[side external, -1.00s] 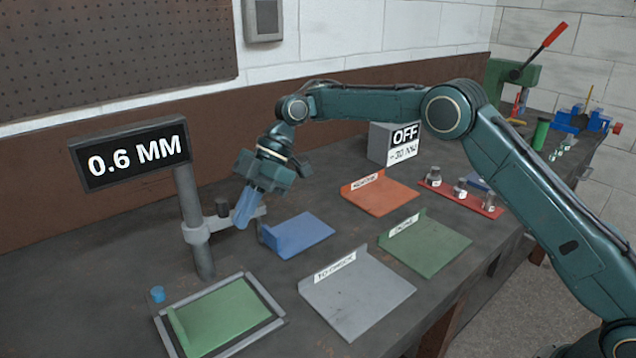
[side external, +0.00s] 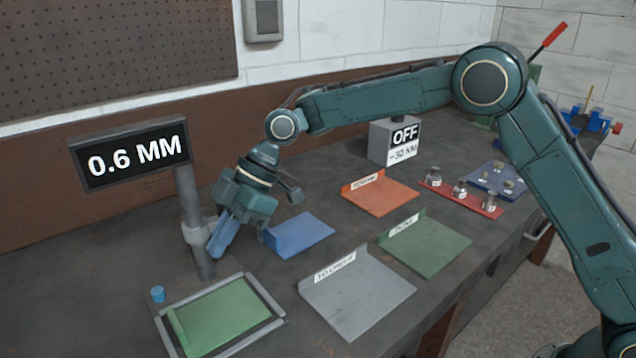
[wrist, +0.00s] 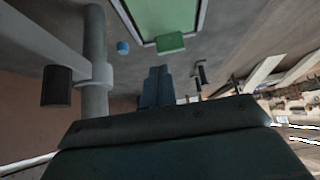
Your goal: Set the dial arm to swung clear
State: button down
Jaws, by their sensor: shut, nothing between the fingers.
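The grey post (side external: 202,262) carries a pale collar (side external: 193,234) and a display (side external: 135,155) reading 0.6 MM. In the side view the dial arm is hidden by my gripper (side external: 217,249). In the wrist view a dark cylinder (wrist: 57,86) sits left of the post, beside the collar (wrist: 97,75). A pale bar (wrist: 40,35), seemingly the dial arm, runs from there to the upper left. My gripper points down just in front of the post, its blue fingers shut and empty; I cannot tell whether they touch the arm.
A framed green plate (side external: 222,312) lies in front of the post, with a small blue cap (side external: 157,294) beside it. Blue (side external: 308,238), orange (side external: 385,194), grey (side external: 360,300) and green (side external: 440,250) trays lie to the right. A box reading OFF (side external: 380,143) stands behind.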

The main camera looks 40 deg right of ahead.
jog(key=a, duration=0.6)
jog(key=s+d+r+m+t, duration=0.2)
jog(key=d+r+m, duration=0.1)
jog(key=d+r, duration=0.85)
jog(key=s+d+r+m+t+h, duration=0.3)
jog(key=s+d+m, duration=0.5)
jog(key=s+d, duration=0.7)
jog(key=shift+d+r+m+h, duration=0.3)
jog(key=shift+r+h, duration=0.3)
jog(key=shift+h, duration=0.1)
jog(key=shift+s, duration=0.1)
jog(key=s+d+f+m+h, duration=0.1)
jog(key=s+d+f+m, duration=0.2)
jog(key=s+d, duration=0.2)
jog(key=s+d+f+m+h, duration=0.2)
jog(key=s+d+f+m, duration=0.1)
jog(key=s, duration=0.7)
jog(key=shift+d+f+t, duration=0.3)
jog(key=shift+d+f, duration=0.4)
jog(key=shift+d, duration=0.35)
